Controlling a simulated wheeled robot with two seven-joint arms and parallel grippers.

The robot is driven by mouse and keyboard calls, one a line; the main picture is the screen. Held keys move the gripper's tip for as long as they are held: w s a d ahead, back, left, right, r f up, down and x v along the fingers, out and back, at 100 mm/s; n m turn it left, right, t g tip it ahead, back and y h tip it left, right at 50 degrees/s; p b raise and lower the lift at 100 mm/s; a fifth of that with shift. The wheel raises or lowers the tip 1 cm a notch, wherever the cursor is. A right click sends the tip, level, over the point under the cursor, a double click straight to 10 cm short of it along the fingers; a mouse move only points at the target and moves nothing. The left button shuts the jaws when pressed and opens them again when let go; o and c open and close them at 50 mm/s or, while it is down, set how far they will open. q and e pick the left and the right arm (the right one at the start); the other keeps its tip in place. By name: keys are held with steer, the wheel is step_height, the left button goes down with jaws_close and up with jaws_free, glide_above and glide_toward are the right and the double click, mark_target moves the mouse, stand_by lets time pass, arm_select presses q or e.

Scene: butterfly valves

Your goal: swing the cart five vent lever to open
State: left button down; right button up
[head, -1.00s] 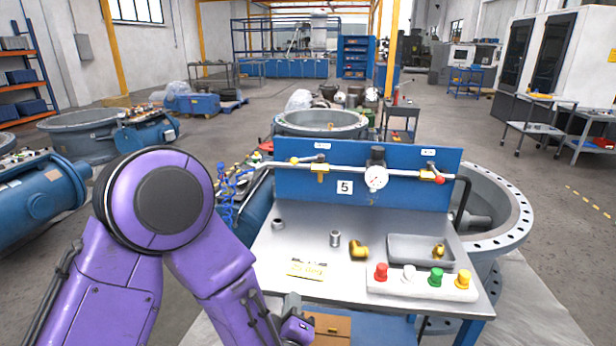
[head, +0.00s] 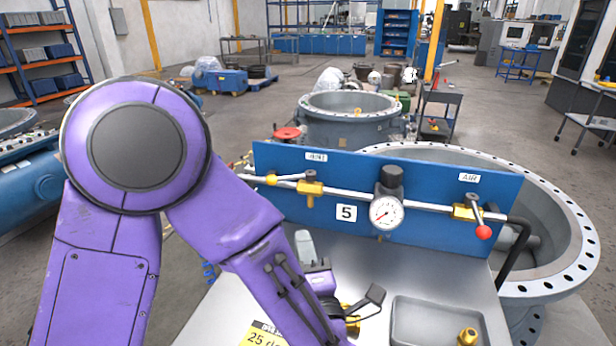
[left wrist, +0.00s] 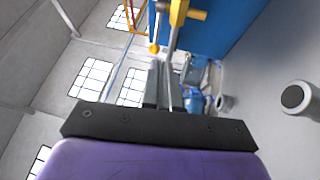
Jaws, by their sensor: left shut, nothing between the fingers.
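Cart five's blue panel (head: 420,225) has a "5" plate and a pipe with two valves. The left valve (head: 311,189) has a brass body and a lever with a yellow knob (head: 271,179), lying along the pipe to the left; its label above is too small to read surely. My left gripper (head: 303,243) is shut and empty, below this valve in the head view. In the left wrist view its fingers (left wrist: 160,85) point toward the yellow knob (left wrist: 154,48), apparently apart from it. My forearm hides part of the bench. My right gripper is out of view.
The right valve (head: 465,212), labelled AIR, has a red-knobbed lever hanging down. A gauge (head: 386,213) sits between the valves. A grey tray (head: 432,322) and brass fitting (head: 467,337) are on the bench. Large flanged rings (head: 350,105) stand behind the panel.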

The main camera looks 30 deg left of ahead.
arm_select(q)
steer(key=p, duration=0.5)
glide_toward(286, 179)
steer(key=x, duration=0.5)
steer(key=shift+w+a+r, duration=0.1)
steer(key=shift+w+a, duration=0.5)
steer(key=shift+w, duration=0.15)
